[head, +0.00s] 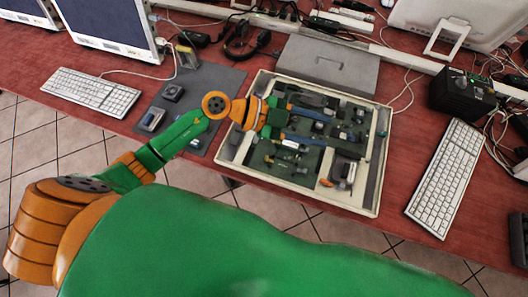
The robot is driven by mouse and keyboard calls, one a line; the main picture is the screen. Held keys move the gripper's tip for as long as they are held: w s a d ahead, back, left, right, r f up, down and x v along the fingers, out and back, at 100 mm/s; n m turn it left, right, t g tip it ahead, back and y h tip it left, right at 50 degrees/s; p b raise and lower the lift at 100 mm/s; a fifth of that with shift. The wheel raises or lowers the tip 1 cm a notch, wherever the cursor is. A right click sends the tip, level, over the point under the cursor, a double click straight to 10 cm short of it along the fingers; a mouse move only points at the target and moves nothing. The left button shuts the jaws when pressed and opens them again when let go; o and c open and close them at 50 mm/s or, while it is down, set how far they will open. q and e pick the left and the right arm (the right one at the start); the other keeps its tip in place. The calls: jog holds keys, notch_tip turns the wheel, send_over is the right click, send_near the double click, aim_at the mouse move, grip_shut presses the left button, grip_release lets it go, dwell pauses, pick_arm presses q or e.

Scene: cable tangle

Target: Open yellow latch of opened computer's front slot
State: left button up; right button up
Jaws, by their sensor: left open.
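The opened computer (372,190) lies flat on the red table, a pale open case with a dark green board and several small parts inside. My left gripper (332,130) reaches in from the left over the board. Its two blue-grey fingers are spread apart with nothing clearly held between them. Whether the fingertips touch any part is hard to tell. A small orange-red part (351,173) shows near the case's front right, to the right of and nearer than the fingers. I cannot make out a yellow latch for certain; it is too small or hidden. My right gripper is not in view.
A grey panel (328,65) lies behind the case. A grey mat (218,82) with small parts is to its left. Keyboards lie at left (92,93) and right (445,180). A black box (462,95) and loose cables crowd the back right.

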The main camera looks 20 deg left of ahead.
pick_arm(q)
jog(key=a+f+g+y, duration=0.2)
jog(key=a+f+y, duration=0.3)
jog(key=a+f, duration=0.15)
jog(key=n+g+y, duration=0.1)
jog(key=n+y, duration=0.1)
jog(key=y, duration=0.2)
send_near(266, 157)
jog(key=d, duration=0.1)
jog(key=shift+g+y, duration=0.3)
jog(key=x, duration=0.8)
jog(key=shift+w+a, duration=0.2)
jog(key=shift+a, duration=0.1)
grip_shut()
